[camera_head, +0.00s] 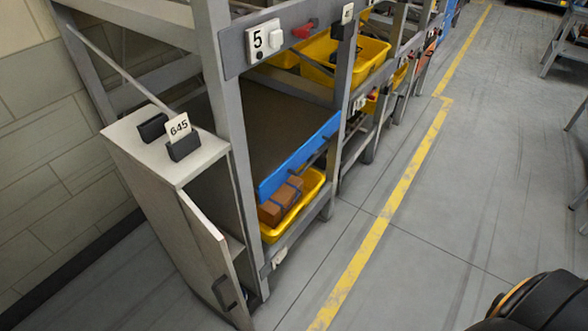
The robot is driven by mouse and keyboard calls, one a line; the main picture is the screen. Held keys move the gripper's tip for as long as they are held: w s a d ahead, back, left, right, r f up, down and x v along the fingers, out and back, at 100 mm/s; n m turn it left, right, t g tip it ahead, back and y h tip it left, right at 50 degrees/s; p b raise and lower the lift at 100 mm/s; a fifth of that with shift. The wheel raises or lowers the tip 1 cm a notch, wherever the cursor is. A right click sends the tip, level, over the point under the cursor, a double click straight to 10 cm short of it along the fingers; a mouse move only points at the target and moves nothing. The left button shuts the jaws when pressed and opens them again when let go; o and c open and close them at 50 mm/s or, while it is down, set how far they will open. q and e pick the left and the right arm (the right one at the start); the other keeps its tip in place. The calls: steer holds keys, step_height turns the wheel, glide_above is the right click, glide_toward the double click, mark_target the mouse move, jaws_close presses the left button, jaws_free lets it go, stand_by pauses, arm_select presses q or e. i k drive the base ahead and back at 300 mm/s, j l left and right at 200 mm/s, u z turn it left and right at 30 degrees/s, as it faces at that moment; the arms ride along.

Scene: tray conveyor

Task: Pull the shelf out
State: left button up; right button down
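The shelf (290,120) is a dark flat board with a blue front edge, set in a grey metal rack at the left centre. A dark bar handle (310,160) runs along the blue edge. The blue edge is roughly level with the rack's front posts. Below the shelf sits a yellow tray (308,205) with brown boxes in it. Neither of my grippers is in view. A rounded black part at the lower right looks like part of my own body.
A grey cabinet (130,170) with its door ajar stands at the rack's near end, a "645" card (179,127) on top. Yellow trays (345,60) sit farther along the rack.

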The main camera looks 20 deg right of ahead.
mark_target(282, 130)
steer(key=l+z, duration=0.4)
steer(key=l, duration=0.15)
steer(key=i+l+z, duration=0.1)
steer(key=l+z, duration=0.3)
steer(key=l, duration=0.15)
steer(key=i+l+z, duration=0.15)
steer(key=l+z, duration=0.3)
steer(key=l, duration=0.1)
